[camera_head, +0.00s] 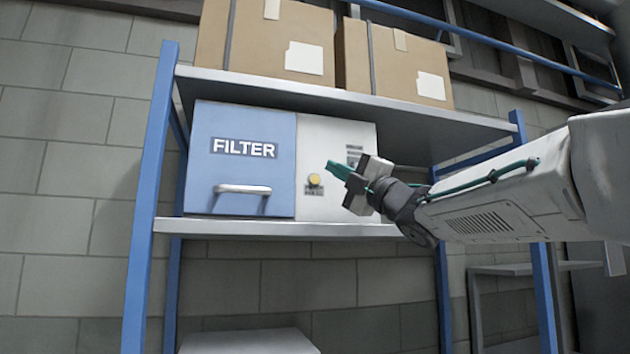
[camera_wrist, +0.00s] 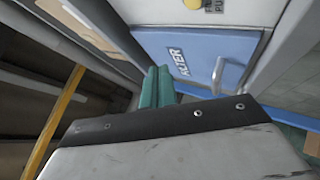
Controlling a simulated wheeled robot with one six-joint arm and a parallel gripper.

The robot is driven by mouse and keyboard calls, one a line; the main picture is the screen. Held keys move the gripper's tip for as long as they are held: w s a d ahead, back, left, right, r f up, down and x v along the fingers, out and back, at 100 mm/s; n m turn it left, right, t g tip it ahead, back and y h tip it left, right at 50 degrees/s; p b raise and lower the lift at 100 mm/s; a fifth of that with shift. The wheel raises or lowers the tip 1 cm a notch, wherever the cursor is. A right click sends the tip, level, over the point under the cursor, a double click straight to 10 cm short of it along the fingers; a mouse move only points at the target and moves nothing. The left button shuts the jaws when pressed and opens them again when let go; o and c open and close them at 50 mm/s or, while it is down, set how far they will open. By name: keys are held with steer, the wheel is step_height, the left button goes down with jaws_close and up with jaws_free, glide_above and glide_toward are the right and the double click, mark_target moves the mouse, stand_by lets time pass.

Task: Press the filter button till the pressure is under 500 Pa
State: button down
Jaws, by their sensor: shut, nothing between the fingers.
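The filter unit has a blue door (camera_head: 240,165) marked FILTER with a pale handle, and a pale grey panel (camera_head: 310,135) at its right. A round yellow button (camera_head: 314,180) is on that panel, with a small label below it. My gripper (camera_head: 338,170) has its teal fingers shut and empty. In the head view its tips are just right of the button; a gap to the button cannot be judged exactly. The wrist view shows the button (camera_wrist: 193,4) at the top edge, apart from the fingers (camera_wrist: 157,88). No pressure reading is legible; my gripper covers part of the panel.
The unit stands on a shelf (camera_head: 280,228) of a rack with blue posts (camera_head: 150,200). Two cardboard boxes (camera_head: 265,40) (camera_head: 400,65) stand on the shelf above. A blue post (camera_head: 535,240) is at the right, below my arm. The space before the door is clear.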

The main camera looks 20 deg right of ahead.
steer(key=shift+w, duration=4.35)
steer(key=shift+w, duration=0.1)
steer(key=shift+w, duration=0.3)
steer(key=shift+w, duration=0.4)
steer(key=shift+s, duration=0.8)
steer(key=shift+s, duration=0.1)
steer(key=s, duration=0.4)
steer(key=shift+s, duration=0.4)
